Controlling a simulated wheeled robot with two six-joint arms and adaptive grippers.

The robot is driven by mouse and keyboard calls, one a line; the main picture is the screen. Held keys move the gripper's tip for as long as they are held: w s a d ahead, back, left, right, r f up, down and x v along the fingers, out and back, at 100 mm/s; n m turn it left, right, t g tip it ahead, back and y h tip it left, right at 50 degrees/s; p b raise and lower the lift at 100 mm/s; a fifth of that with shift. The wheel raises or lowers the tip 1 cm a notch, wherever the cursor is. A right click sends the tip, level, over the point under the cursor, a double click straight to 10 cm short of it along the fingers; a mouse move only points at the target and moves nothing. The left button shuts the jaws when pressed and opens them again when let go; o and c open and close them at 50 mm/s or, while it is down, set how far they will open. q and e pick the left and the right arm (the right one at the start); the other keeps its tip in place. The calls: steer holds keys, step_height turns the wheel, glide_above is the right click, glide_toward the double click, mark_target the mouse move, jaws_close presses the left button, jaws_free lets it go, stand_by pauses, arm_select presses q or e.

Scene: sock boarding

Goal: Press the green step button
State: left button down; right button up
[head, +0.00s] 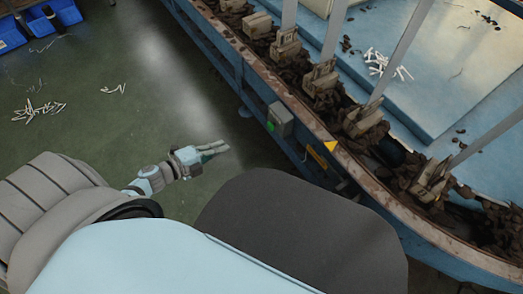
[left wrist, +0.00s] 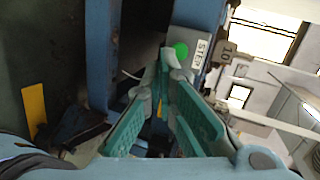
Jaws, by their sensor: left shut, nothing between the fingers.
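The green step button (head: 271,127) sits on a small grey box (head: 283,117) fixed to the blue side of the machine in the head view. In the left wrist view the green button (left wrist: 181,49) is round, beside a plate lettered STEP (left wrist: 199,53). My left gripper (head: 226,147) is shut and empty, left of and below the box in the head view, with a gap between. In the left wrist view its green-padded fingers (left wrist: 164,62) meet just left of the button; whether they touch it cannot be told. My right gripper is not in view.
The machine's rusty curved rim (head: 300,112) carries several beige holders and grey posts. A yellow triangle (head: 331,146) marks the rim near the box. Blue bins (head: 66,12) and white scraps (head: 38,110) lie on the green floor. Floor around my left gripper is clear.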

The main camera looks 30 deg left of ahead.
arm_select(q)
steer(key=d+m+h, duration=0.2)
steer(key=m, duration=0.1)
steer(key=b, duration=0.4)
glide_toward(272, 126)
steer(key=w+d+f, duration=0.3)
steer(key=w+f, duration=0.1)
steer(key=shift+w, duration=0.5)
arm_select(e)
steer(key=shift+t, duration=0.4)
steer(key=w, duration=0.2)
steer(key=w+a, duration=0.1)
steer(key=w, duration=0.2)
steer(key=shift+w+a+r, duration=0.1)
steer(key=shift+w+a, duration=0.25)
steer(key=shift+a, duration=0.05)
